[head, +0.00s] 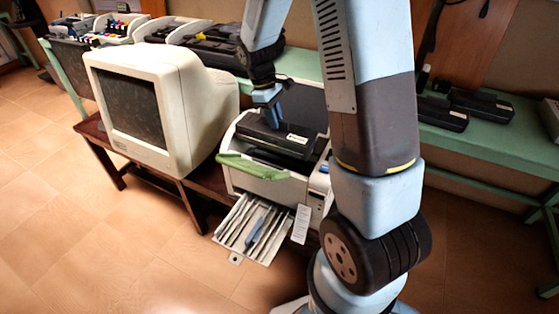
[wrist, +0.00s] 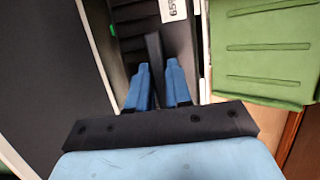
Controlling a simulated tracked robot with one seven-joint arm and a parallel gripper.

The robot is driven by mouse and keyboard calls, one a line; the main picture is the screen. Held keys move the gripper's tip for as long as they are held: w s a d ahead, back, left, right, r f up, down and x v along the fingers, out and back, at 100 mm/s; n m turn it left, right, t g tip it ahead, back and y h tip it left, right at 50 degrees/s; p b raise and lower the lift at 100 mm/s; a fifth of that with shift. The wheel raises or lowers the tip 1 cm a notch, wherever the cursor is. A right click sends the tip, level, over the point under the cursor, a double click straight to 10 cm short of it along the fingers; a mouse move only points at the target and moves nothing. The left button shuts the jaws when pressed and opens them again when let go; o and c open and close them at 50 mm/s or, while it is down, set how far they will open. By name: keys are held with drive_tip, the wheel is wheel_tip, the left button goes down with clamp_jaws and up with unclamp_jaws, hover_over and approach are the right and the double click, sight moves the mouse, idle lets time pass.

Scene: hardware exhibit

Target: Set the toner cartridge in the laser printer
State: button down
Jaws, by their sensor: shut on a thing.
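The laser printer (head: 262,184) stands on a low dark wooden table, with its dark lid raised at the back and its green front flap (head: 253,167) folded down. The black toner cartridge (head: 277,136) with a white label lies over the printer's opening, and looks slightly tilted. My gripper (head: 268,104) comes down on it from above. In the wrist view my gripper's blue fingers (wrist: 158,88) are shut on a dark upright piece of the cartridge (wrist: 129,32). Whether the cartridge rests on the printer's inside is hidden.
A beige CRT monitor (head: 172,107) stands close to the printer's left. Further black cartridges (head: 443,113) lie on the green bench (head: 486,142) at right. Opened printers (head: 112,27) line the back left. A paper tray (head: 255,229) sticks out in front. Tiled floor at left is clear.

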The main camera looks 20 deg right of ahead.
wheel_tip(320, 180, down, 15)
idle(0.7)
drive_tip(key=c, duration=1)
unclamp_jaws()
drive_tip(key=shift+f, duration=0.1)
drive_tip(key=shift+c, duration=0.2)
